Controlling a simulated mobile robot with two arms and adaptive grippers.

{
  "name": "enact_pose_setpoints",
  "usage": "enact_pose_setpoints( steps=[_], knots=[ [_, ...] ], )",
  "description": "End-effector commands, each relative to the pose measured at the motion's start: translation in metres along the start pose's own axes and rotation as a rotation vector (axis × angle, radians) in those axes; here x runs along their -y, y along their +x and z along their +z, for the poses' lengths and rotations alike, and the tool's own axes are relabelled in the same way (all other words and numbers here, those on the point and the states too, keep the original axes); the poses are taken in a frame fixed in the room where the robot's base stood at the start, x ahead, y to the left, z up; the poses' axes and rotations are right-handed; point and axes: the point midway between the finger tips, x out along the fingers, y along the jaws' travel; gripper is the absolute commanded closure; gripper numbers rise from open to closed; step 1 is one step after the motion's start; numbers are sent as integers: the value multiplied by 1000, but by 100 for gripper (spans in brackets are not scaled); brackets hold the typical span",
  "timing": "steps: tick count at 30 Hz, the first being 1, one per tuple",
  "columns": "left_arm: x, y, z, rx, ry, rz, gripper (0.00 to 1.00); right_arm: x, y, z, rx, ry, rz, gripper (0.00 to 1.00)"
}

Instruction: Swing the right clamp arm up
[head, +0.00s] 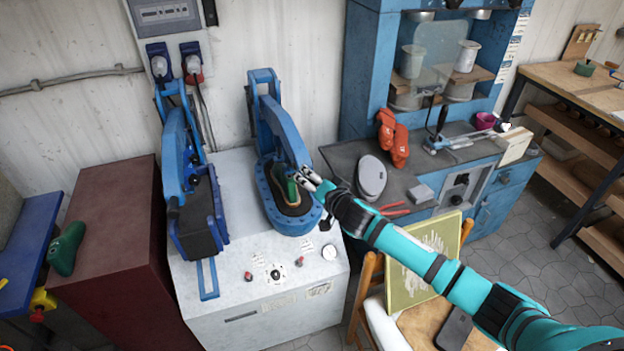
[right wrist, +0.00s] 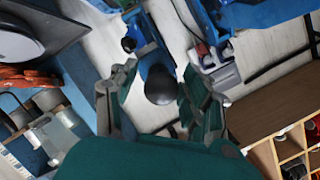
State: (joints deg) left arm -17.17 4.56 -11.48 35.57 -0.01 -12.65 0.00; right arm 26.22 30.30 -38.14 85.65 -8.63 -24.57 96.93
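The right clamp arm (head: 287,133) is a blue arm that slopes down from its upright frame over an oval blue station on a pale machine cabinet. A green piece (head: 292,190) shows in this station, under the arm's front end. My right gripper (head: 312,180) is at the arm's front end, coming from the right. In the right wrist view, its fingers (right wrist: 158,100) are spread on either side of a dark ball knob (right wrist: 160,86) on a blue lever. I cannot tell whether either finger touches the knob. My left gripper is not in view.
The left clamp arm (head: 175,150) stands over its own station to the left. A blue bench (head: 330,160) with a grey oval object (head: 371,177) and red gloves (head: 393,138) is to the right. A chair (head: 365,285) stands below my right arm. A maroon cabinet (head: 115,245) is at left.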

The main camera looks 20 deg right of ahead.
Motion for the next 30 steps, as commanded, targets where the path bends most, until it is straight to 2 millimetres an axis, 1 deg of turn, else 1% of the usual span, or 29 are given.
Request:
enact_pose_setpoints(
  steps=[1, 9, 11, 23, 26, 30],
  knots=[
    [0, 0, 0, 0, 0, 0, 100, 0, 0, 0, 0, 0, 0, 59],
    [0, 0, 0, -1, 0, 0, 100, 0, 0, 0, 0, 0, 1, 94],
    [0, 0, 0, -1, 0, 0, 100, 0, 0, 0, 0, 0, 1, 100],
    [0, 0, 0, 0, 0, 0, 100, 2, -1, -2, 2, 1, 4, 100],
    [0, 1, 0, 0, 0, 0, 100, 7, -2, -8, 9, 2, 9, 100],
    [0, 2, 0, 0, 0, 0, 100, 22, -5, -22, 30, 6, 30, 100]
  ],
)
